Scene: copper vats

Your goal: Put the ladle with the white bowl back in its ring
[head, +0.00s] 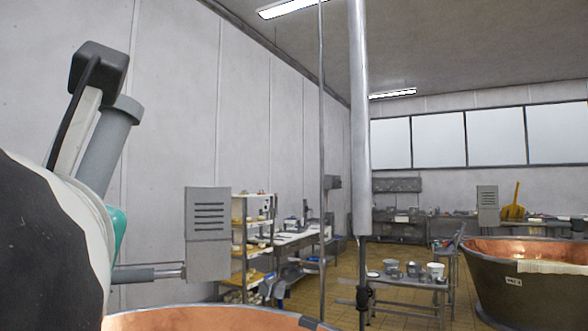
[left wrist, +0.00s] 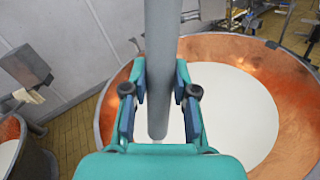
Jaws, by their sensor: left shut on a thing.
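My left gripper (left wrist: 160,100) is shut on a grey round rod (left wrist: 159,45) in the left wrist view, with teal and blue fingers on both sides of it. The rod looks like a ladle handle. No white bowl shows, so I cannot tell which ladle this is. I cannot make out a ring in either view. In the head view my left arm fills the left edge, with only a bit of teal showing. My right gripper is not in view.
A copper vat (left wrist: 290,72) with white liquid (left wrist: 238,115) lies below the left gripper. Another vat (left wrist: 17,125) is at left. In the head view a thick pole (head: 360,120) and thin pole (head: 322,120) stand mid-frame. A low table (head: 405,281) and copper vat (head: 500,280) stand right.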

